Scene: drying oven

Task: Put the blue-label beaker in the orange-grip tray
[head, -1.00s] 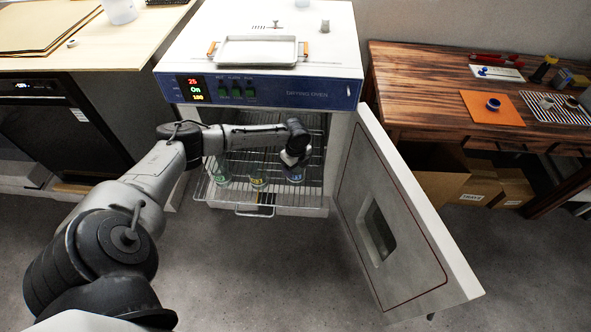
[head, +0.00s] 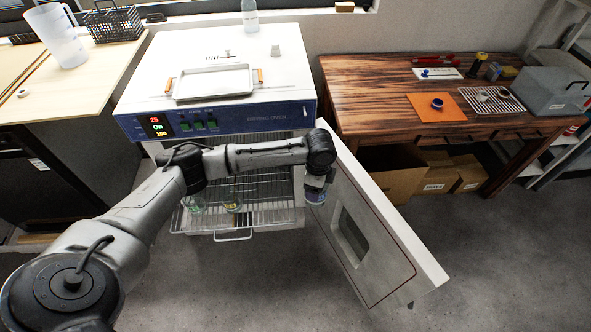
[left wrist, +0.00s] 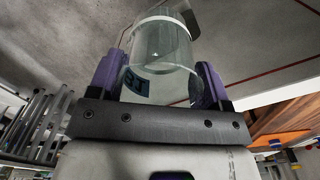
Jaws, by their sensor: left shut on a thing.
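The blue-label beaker (left wrist: 160,50) is clear glass and held between the purple fingers of my left gripper (left wrist: 158,85) in the left wrist view; a bluish label patch shows on its side. In the head view, my left gripper (head: 316,190) is in front of the open oven door with the beaker (head: 315,197) hanging at its end, outside the rack. The orange-grip tray (head: 213,82) is a silver tray with two orange handles, empty, on top of the oven. My right gripper is not in view.
The drying oven (head: 215,122) stands open, its door (head: 365,225) swung out to the right. A green-label beaker (head: 194,204) and a yellow-label beaker (head: 233,203) stand on the pulled-out rack (head: 262,215).

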